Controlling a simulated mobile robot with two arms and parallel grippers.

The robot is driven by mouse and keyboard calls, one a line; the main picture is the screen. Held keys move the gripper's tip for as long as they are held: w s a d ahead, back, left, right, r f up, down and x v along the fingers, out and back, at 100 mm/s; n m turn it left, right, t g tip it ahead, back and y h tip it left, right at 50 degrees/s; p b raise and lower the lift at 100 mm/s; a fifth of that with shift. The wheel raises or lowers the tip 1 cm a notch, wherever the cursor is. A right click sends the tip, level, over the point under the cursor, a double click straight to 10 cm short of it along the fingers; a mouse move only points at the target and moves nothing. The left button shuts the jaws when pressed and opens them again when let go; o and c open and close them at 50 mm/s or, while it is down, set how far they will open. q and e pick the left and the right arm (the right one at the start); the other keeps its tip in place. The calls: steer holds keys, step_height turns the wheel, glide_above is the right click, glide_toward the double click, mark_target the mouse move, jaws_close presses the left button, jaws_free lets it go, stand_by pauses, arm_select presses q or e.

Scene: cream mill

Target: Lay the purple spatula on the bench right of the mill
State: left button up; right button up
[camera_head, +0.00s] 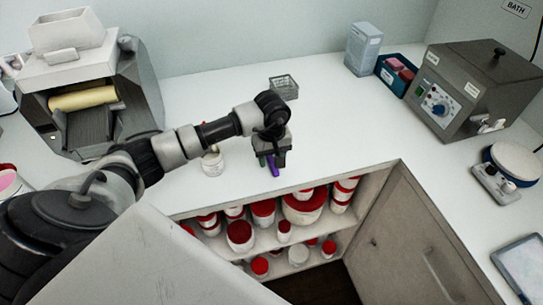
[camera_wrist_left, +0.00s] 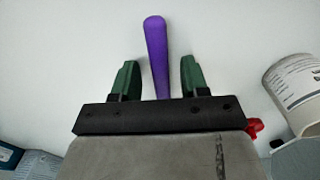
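The purple spatula (camera_head: 274,170) is on the white bench near its front edge, right of the mill. Its purple handle also shows in the left wrist view (camera_wrist_left: 155,45), between the two green fingers. My left gripper (camera_head: 271,160) is above the handle with fingers apart, and gaps show on both sides of the handle. The rest of the spatula is hidden behind the gripper. The mill (camera_head: 142,77), with a cream roller, stands at the far left of the bench. My right gripper is not in view.
A white jar (camera_head: 212,163) stands left of the gripper, and a wire basket (camera_head: 284,86) behind it. A grey water bath (camera_head: 478,85) and blue bin (camera_head: 391,78) stand at the right. Below, an open cupboard (camera_head: 330,225) holds red-lidded jars. The bench middle is mostly clear.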

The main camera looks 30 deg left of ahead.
mark_target(272, 160)
arm_select(q)
steer(key=shift+r, duration=0.15)
step_height(272, 160, up, 12)
steer(key=b, duration=0.2)
steer(key=shift+b, duration=0.35)
